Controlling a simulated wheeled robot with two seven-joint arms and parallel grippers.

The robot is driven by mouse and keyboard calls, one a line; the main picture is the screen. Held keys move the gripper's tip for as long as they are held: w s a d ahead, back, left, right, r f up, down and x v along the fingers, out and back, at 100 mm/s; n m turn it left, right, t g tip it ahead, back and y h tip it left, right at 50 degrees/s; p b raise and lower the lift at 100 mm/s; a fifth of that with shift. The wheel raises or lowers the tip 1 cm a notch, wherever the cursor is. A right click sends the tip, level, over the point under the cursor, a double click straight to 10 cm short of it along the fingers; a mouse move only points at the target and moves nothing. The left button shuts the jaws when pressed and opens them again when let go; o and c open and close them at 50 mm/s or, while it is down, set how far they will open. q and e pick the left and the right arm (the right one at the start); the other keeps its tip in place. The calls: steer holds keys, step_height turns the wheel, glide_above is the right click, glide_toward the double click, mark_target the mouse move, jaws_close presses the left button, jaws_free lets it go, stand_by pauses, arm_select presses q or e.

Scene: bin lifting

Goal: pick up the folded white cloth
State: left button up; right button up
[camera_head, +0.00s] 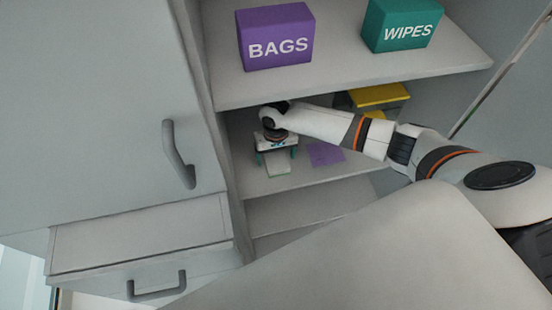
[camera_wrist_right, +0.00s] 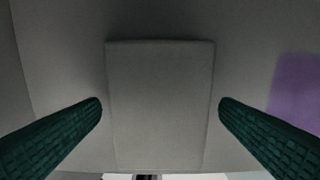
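The folded white cloth (camera_wrist_right: 160,100) lies flat on the lower shelf and fills the middle of the right wrist view. In the head view it is a small pale patch (camera_head: 278,171) just below my right gripper (camera_head: 275,160). That gripper is open, with one green finger on either side of the cloth in the wrist view (camera_wrist_right: 160,105). Gaps show between the fingertips and the cloth's edges, so it is not gripped. I cannot tell the height of the fingertips above the shelf. My left gripper is in neither view.
A purple cloth (camera_head: 325,154) lies right of the white one on the lower shelf (camera_head: 310,178). A yellow-topped box (camera_head: 379,95) stands behind my right arm. The upper shelf (camera_head: 340,70) holds a purple BAGS box (camera_head: 275,38) and a teal WIPES box (camera_head: 402,26). A cabinet door (camera_head: 100,100) stands left.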

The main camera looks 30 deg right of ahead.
mark_target(277, 158)
steer(key=c, duration=0.9)
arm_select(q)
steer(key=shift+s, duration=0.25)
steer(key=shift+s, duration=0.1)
arm_select(e)
steer(key=shift+r, duration=0.1)
